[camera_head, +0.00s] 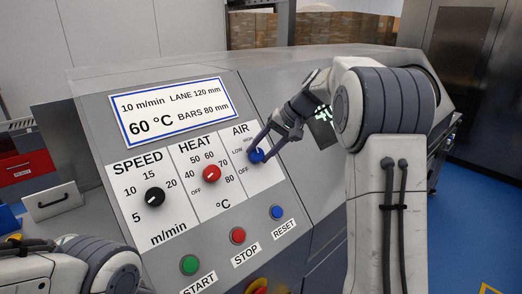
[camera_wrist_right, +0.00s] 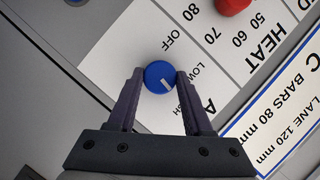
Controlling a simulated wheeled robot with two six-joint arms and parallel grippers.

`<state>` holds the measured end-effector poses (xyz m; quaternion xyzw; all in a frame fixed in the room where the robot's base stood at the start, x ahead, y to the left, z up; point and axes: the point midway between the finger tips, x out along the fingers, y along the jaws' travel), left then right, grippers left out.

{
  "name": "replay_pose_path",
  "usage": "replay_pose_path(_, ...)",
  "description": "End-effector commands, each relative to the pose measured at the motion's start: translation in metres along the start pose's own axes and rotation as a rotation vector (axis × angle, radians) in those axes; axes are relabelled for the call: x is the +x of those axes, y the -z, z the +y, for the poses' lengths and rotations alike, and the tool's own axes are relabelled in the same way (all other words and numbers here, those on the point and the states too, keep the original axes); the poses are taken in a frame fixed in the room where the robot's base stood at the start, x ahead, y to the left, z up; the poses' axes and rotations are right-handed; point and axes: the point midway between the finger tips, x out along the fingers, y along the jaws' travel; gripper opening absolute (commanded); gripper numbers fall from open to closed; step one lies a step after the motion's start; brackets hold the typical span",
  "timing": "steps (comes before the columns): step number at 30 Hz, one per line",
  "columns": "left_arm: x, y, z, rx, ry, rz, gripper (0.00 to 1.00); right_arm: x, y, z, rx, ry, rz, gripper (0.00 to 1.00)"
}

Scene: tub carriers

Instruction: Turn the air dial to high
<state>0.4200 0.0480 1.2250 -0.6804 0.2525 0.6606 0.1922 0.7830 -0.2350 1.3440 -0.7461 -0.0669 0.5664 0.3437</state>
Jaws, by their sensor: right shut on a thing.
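The blue air dial (camera_head: 256,156) is on the sloped panel, on a white plate marked OFF, LOW and HIGH. My right gripper (camera_head: 261,150) comes from the upper right and is shut on this dial. In the right wrist view, the dial (camera_wrist_right: 159,76) sits between the two dark fingertips (camera_wrist_right: 159,78). Its short white mark points to the lower right, toward the HIGH label, which a finger partly hides. The LOW label (camera_wrist_right: 197,71) and the OFF label (camera_wrist_right: 177,37) are readable. Part of my left arm shows at the lower left, but its gripper is out of view.
The red heat dial (camera_head: 211,174) and black speed dial (camera_head: 154,196) are left of the air dial. Below are a green start button (camera_head: 189,264), a red stop button (camera_head: 237,235) and a blue reset button (camera_head: 276,212). A display plate (camera_head: 173,110) is above.

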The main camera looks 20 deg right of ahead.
Motion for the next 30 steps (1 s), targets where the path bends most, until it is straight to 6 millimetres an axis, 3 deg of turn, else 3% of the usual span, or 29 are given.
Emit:
replay_pose_path(20,0.0002,0.0000,0.0000,0.000,0.000,0.000,0.50,-0.0008,0.0012,0.0003,0.058,0.028,0.005,0.00)
replay_pose_path(21,0.0002,0.0000,0.0000,0.000,0.000,0.000,0.50,-0.0008,0.0012,0.0003,0.058,0.028,0.005,0.62)
replay_pose_path(22,0.0002,0.0000,0.0000,0.000,0.000,0.000,0.50,-0.0008,0.0012,0.0004,0.057,0.028,0.005,0.74)
replay_pose_path(23,0.0002,0.0000,0.0000,0.000,0.000,0.000,0.50,-0.0008,0.0011,0.0004,0.057,0.027,0.005,0.81)
replay_pose_path(30,0.0003,0.0000,0.0000,0.000,0.000,0.000,0.50,-0.0003,0.0005,0.0005,0.056,0.027,0.002,0.81)
